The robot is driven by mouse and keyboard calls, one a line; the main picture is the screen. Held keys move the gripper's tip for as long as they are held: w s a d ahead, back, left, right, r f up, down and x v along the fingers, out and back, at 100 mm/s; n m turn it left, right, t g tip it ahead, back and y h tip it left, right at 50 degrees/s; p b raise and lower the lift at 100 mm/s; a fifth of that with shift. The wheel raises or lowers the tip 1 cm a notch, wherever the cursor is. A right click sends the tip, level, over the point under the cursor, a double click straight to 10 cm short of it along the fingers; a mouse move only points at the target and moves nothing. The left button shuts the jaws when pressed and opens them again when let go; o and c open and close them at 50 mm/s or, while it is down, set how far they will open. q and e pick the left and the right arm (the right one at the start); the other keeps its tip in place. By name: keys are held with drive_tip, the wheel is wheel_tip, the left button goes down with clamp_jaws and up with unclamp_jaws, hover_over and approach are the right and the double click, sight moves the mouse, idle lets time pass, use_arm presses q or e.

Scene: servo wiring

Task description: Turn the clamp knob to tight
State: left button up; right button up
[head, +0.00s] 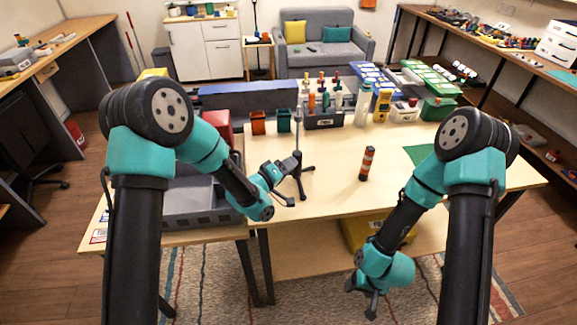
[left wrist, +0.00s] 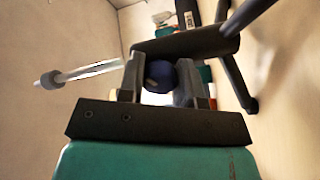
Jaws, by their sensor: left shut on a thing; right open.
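The dark clamp stand (head: 300,178) stands upright on the table, with splayed feet and a thin pole. In the left wrist view its dark clamp body (left wrist: 190,42) crosses just beyond my fingers. A round dark blue knob (left wrist: 160,75) sits between the two fingers of my left gripper (left wrist: 163,85), which is shut on it. In the head view my left gripper (head: 286,178) is beside the stand, and the knob cannot be made out there. Any tightness mark on the knob is not visible. My right gripper (head: 362,298) is open and empty, low off the table's front edge.
A red and black cylinder (head: 366,163) stands right of the stand. A grey bin (head: 192,215) is at the left. Orange (head: 258,122) and teal (head: 284,121) cups and a tool rack (head: 323,122) line the back. The table's middle front is clear.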

use_arm(q)
drive_tip(key=m, duration=0.5)
idle(0.4)
drive_tip(key=o, duration=0.9)
drive_tip(key=shift+o, duration=0.2)
drive_tip(key=shift+a, duration=0.1)
drive_tip(key=v, duration=1.7)
drive_tip(key=shift+a, duration=0.15)
